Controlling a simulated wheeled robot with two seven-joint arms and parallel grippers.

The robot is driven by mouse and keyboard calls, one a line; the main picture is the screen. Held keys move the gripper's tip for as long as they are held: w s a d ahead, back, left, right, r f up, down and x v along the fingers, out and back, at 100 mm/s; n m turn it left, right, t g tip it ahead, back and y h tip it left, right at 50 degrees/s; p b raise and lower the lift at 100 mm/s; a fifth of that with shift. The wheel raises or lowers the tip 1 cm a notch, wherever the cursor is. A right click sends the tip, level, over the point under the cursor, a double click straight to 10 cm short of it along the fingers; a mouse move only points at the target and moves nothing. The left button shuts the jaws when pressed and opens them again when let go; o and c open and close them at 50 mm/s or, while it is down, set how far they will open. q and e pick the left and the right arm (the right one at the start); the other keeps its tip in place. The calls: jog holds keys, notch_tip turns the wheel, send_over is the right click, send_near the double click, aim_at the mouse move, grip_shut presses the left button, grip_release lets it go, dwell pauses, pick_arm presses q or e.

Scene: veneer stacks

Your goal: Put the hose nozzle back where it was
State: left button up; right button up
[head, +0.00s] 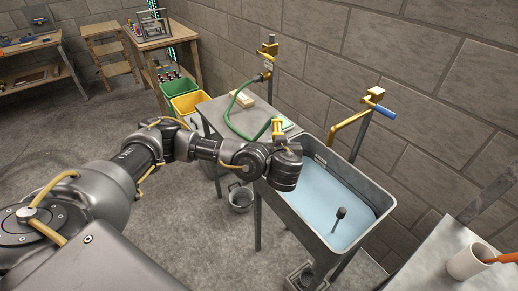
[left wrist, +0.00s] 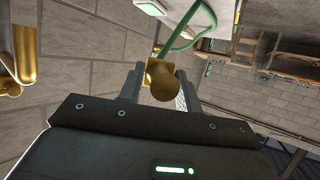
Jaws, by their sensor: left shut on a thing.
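The hose nozzle (head: 277,126) is brass-coloured and sits at the end of a green hose (head: 231,118). The hose loops over from a brass tap (head: 268,55) on a post by the wall. My left gripper (head: 280,138) is shut on the nozzle and holds it over the left end of the sink. In the left wrist view the nozzle (left wrist: 163,80) is between the two fingers, with the hose (left wrist: 183,38) running up behind it. The fingers are mostly hidden by my wrist in the head view. My right gripper is not in view.
A grey sink (head: 294,214) holds pale blue water and a dark round-headed thing (head: 338,217). A second tap (head: 373,97) with a blue handle stands behind it. A bucket (head: 240,198) is on the floor. Green and yellow bins (head: 188,103) stand left. A white mug (head: 470,263) is at right.

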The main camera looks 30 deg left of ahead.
pick_arm(q)
jog(key=s+d+r+m+t+h+b, duration=0.1)
jog(key=s+r+m+h, duration=0.1)
jog(key=r, duration=0.3)
jog(key=s+d+r+m+h+b, duration=0.1)
jog(key=s+d+r+m+h, duration=0.1)
jog(key=r+m+h, duration=0.2)
notch_tip(320, 180, up, 2)
jog(key=shift+d+r+t+h, duration=0.1)
jog(key=shift+d+t+h, duration=0.05)
jog(key=shift+t+h, duration=0.25)
